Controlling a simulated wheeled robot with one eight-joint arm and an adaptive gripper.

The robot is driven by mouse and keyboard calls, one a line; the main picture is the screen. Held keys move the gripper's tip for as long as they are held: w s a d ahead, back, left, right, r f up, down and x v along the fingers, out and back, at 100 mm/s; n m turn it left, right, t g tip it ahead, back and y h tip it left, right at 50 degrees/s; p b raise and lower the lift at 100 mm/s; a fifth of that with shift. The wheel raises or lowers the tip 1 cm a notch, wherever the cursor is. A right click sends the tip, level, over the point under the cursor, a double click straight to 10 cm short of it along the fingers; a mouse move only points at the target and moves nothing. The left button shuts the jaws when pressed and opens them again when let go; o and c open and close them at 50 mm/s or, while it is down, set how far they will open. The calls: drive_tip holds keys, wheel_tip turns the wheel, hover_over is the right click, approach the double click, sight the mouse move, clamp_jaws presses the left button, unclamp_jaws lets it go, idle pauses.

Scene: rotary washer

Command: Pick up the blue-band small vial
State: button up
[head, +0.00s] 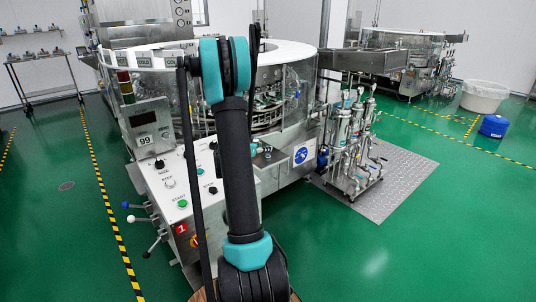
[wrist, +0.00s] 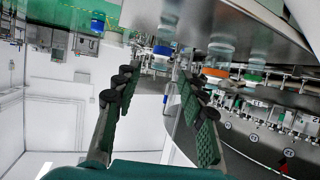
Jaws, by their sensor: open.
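In the wrist view, which looks upside down, a small clear vial with a blue band (wrist: 161,51) stands beyond the fingertips, roughly in line with the gap between them. My gripper (wrist: 157,92) is open, with one dark green padded finger on each side and nothing between them. The vial is apart from both fingers. To its right is a larger clear vial with an orange band (wrist: 217,72), and then one with a green band (wrist: 254,76).
The round steel washer (head: 290,90) with its control panel (head: 175,185) fills the middle of the head view. A pump skid (head: 350,140) stands to its right. Its metal rim and nozzles (wrist: 270,110) lie close to the right finger. Green floor is free at right.

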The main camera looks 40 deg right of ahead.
drive_tip(key=x, duration=0.4)
drive_tip(key=shift+d+f, duration=0.1)
drive_tip(key=shift+d, duration=0.05)
drive_tip(key=c, duration=0.9)
drive_tip(key=shift+c, duration=0.2)
